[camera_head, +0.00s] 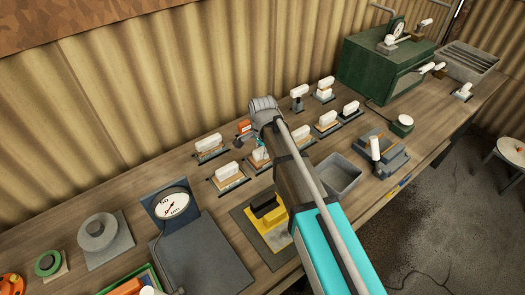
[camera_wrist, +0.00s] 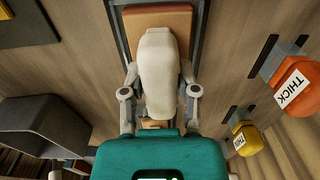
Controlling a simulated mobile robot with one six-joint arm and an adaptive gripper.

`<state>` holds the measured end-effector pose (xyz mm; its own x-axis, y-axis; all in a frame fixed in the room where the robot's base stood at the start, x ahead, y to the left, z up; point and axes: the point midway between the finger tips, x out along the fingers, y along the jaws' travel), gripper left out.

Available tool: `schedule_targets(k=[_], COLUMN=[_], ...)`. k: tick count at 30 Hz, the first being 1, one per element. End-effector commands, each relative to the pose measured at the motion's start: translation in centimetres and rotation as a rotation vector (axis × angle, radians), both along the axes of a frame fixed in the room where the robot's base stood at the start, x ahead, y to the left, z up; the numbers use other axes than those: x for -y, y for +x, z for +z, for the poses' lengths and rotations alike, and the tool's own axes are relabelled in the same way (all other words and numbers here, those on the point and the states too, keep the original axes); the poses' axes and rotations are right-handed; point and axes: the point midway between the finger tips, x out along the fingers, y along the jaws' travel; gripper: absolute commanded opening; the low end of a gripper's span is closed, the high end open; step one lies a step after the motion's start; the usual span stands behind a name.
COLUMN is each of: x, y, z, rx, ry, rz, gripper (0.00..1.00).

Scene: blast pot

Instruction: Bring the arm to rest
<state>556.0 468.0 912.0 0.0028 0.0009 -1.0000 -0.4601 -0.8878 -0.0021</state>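My gripper (camera_wrist: 160,78) points down over the bench. In the wrist view its two fingers stand apart, one on each side of a cream-white handle-like piece (camera_wrist: 160,60). The piece sits over an orange-brown block (camera_wrist: 158,16) framed by dark rails. The fingers are close to its sides, and I cannot tell whether they touch it. In the head view my arm (camera_head: 310,195) reaches out over the bench and my gripper is mostly hidden behind my wrist. A white-topped piece (camera_head: 259,155) shows just beside the wrist.
Several similar white-topped pieces (camera_head: 208,143) stand around on the bench. An orange tag marked THICK (camera_wrist: 294,84) and a yellow tag (camera_wrist: 247,139) are near the gripper. A grey tray (camera_head: 340,178), a gauge (camera_head: 172,204) and a green cabinet (camera_head: 380,70) also stand here.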

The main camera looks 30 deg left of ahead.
Motion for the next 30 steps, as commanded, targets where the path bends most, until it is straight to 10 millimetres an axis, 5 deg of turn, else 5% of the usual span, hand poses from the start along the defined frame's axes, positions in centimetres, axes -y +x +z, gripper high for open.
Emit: schedule_targets(k=[6, 30], x=[0.0, 0.0], y=[0.0, 0.0], z=[0.0, 1.5], rx=[0.0, 0.0], ry=[0.0, 0.0], rz=[0.0, 0.0], gripper=[0.79, 0.79])
